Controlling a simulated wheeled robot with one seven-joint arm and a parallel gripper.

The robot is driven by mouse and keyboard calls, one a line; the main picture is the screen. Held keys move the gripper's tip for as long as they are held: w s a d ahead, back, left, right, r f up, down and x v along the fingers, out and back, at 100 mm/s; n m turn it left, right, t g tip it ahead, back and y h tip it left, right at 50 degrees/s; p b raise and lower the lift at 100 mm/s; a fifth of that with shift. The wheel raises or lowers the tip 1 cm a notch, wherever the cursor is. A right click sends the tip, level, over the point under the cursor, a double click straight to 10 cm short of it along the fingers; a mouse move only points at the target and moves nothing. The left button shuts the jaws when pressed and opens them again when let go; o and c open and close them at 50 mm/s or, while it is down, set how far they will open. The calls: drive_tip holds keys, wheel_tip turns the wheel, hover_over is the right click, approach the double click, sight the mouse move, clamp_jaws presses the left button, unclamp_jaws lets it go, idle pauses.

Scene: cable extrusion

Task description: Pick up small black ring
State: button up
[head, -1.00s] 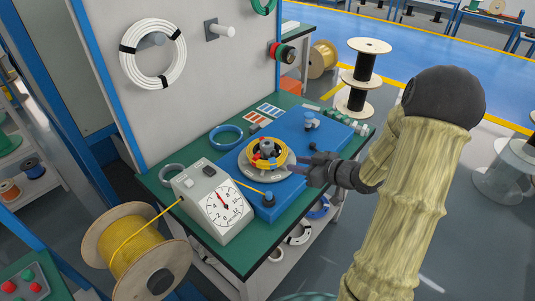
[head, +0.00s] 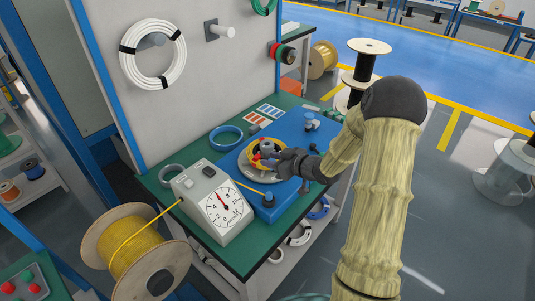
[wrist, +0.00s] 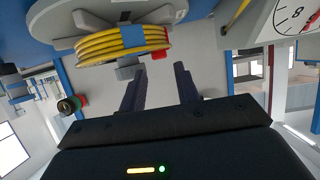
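My gripper (wrist: 160,88) is open, with an empty gap between its two dark fingers. In the head view my gripper (head: 276,162) is at the right side of the yellow cable coil (head: 254,161), which sits on a round grey plate. The wrist view shows the yellow coil (wrist: 110,45) just beyond the fingertips, with a blue band and a red piece on it. I cannot single out a small black ring for certain. A dark round piece with red and green bands (head: 284,52) is on the wall panel; a similar one shows in the wrist view (wrist: 69,105).
The blue machine base (head: 297,139) stands on the green bench top (head: 150,182). A dial gauge box (head: 212,200) stands at its front left, with a yellow cable spool (head: 135,255) beside the bench. A blue ring (head: 226,137) lies behind the gauge.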

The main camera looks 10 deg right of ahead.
sight(259, 157)
drive_tip(key=shift+x, duration=2.6)
clamp_jaws()
wheel_tip(259, 157, up, 10)
drive_tip(key=p, duration=0.1)
